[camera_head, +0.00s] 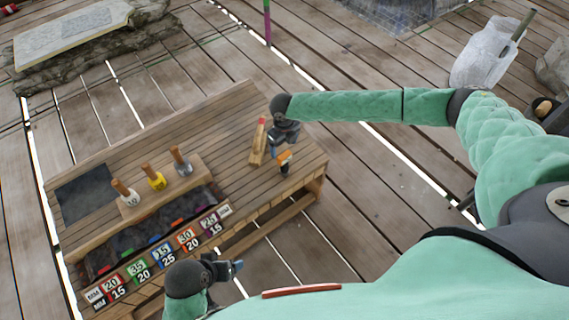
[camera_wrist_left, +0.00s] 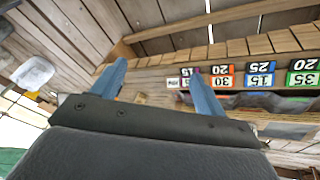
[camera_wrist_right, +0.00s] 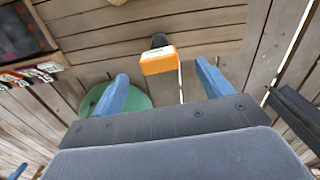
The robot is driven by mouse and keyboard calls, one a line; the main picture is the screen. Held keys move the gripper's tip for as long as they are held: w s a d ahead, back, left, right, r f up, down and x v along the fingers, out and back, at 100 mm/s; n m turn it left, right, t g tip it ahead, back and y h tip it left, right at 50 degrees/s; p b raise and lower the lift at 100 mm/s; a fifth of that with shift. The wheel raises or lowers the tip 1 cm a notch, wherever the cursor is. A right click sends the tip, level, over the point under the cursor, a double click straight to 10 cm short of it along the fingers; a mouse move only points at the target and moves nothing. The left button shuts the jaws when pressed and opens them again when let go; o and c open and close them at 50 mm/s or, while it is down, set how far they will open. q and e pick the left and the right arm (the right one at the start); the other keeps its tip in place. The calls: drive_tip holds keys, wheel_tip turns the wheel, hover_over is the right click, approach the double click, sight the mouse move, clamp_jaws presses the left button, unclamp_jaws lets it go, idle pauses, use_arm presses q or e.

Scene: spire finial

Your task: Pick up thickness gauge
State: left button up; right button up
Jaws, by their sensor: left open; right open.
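An object with an orange block and a black end (camera_head: 285,158) lies near the right end of the wooden bench; I cannot tell for certain that it is the thickness gauge. It also shows in the right wrist view, where its orange block (camera_wrist_right: 158,61) sits ahead of the fingers, between their lines. My right gripper (camera_head: 287,140) is open and empty, close above the bench beside this object. My left gripper (camera_head: 238,267) is open and empty in front of the bench's near edge. Its blue fingers are apart in the left wrist view (camera_wrist_left: 156,88).
The bench (camera_head: 225,115) carries a wooden block with three wooden-handled tools, one white (camera_head: 130,199), one yellow (camera_head: 157,181) and one grey (camera_head: 183,166). A numbered colour strip (camera_head: 165,255) runs along the near edge.

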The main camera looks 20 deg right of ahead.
sight(285, 155)
wheel_tip(285, 155, down, 2)
drive_tip(key=shift+f, duration=0.15)
drive_tip(key=f, duration=0.1)
drive_tip(key=f+p, duration=0.1)
drive_tip(key=f, duration=0.2)
drive_tip(key=shift+s+f, duration=0.3)
drive_tip(key=shift+f, duration=0.05)
use_arm(q)
drive_tip(key=shift+s+a+r+g+y, duration=0.15)
drive_tip(key=shift+s+a+r, duration=0.05)
drive_tip(key=shift+a+r, duration=0.35)
drive_tip(key=shift+s+a+r+g+y, duration=0.15)
drive_tip(key=shift+a+r, duration=0.3)
drive_tip(key=shift+a, duration=0.1)
use_arm(e)
drive_tip(key=shift+f, duration=0.35)
drive_tip(key=c, duration=1.2)
drive_tip(key=shift+o, duration=0.2)
